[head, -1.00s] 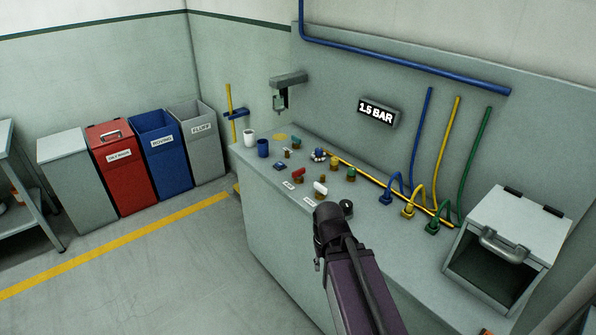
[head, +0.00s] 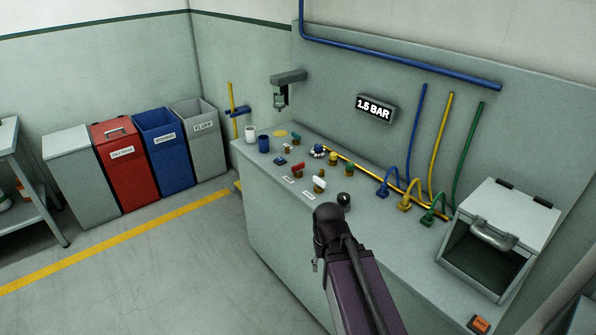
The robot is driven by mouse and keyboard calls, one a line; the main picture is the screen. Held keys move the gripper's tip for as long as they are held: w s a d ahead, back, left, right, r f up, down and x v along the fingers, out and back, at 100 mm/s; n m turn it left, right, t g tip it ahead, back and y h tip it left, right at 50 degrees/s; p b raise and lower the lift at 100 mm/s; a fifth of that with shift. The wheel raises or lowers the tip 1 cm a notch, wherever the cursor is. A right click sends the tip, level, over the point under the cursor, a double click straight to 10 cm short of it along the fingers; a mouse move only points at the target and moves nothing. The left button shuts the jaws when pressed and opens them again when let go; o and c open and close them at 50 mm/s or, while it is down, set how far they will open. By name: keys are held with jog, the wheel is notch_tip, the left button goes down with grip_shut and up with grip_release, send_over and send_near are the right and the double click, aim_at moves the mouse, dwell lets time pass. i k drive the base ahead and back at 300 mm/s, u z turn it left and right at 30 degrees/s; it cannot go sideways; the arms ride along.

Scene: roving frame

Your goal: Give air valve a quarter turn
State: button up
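Several small valves and knobs stand on the grey bench (head: 262,215). A black round knob (head: 344,198) sits just beyond the end of my arm. My gripper (head: 330,222) is over the front of the bench, apart from the red and white handles as far as I see. Its fingers are hidden behind the wrist.
A display (head: 376,108) on the back panel reads 1.5 BAR. Blue, yellow and green hoses (head: 440,140) and an open-fronted grey box (head: 505,225) stand to the right. White and blue cups (head: 263,144) are at the left end. Labelled bins (head: 160,150) line the wall; the floor before them is clear.

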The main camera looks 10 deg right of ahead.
aim_at(297, 169)
jog(key=k, duration=0.5)
jog(key=u, duration=0.25)
jog(key=i, duration=1.4)
jog(key=z, duration=0.35)
